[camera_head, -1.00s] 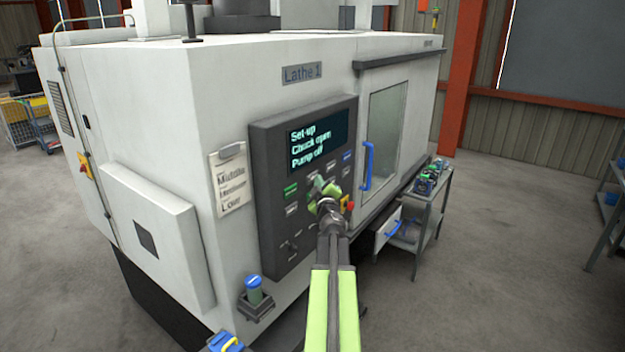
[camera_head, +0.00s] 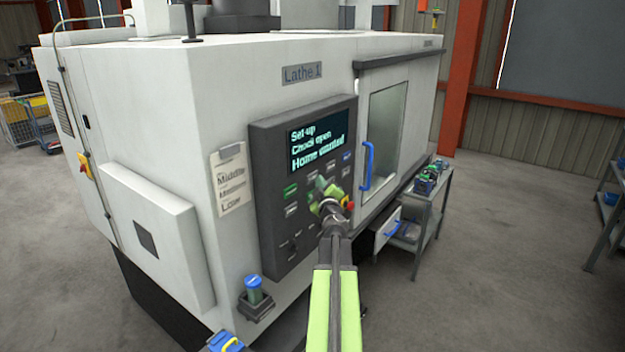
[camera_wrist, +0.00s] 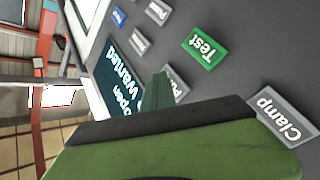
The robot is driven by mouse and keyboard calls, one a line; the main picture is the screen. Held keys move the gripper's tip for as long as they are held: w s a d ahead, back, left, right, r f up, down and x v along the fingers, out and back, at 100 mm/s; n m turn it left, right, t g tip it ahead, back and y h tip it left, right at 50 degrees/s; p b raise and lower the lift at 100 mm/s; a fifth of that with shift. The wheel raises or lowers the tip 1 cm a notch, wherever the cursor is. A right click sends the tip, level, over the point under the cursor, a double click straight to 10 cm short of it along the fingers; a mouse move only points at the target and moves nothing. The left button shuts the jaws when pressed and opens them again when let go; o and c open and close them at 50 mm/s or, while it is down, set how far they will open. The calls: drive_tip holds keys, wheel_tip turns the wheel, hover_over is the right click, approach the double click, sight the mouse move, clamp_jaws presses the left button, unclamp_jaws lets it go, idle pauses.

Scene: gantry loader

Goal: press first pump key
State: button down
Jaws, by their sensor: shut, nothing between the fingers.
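My gripper (camera_head: 322,185) is shut and empty, with its tips at the lathe's dark control panel (camera_head: 267,190). In the wrist view its tip (camera_wrist: 160,88) lies over or just in front of a grey key (camera_wrist: 177,80), whose label is partly hidden. I cannot tell whether they touch. Another grey key (camera_wrist: 158,12) has a label cut short at the picture's edge, so I cannot tell which one is the first pump key. The screen (camera_head: 318,140) reads "Set-up", "Chuck open", "Home wanted".
A green Test key (camera_wrist: 204,48) and a grey Clamp key (camera_wrist: 283,116) are near my tip. A red knob (camera_head: 347,201) is right of my gripper. The blue door handle (camera_head: 367,166) and a cart (camera_head: 428,205) are farther right. Open floor lies to the right.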

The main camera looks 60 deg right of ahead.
drive_tip(key=shift+s, duration=0.15)
drive_tip(key=s, duration=0.5)
idle(0.4)
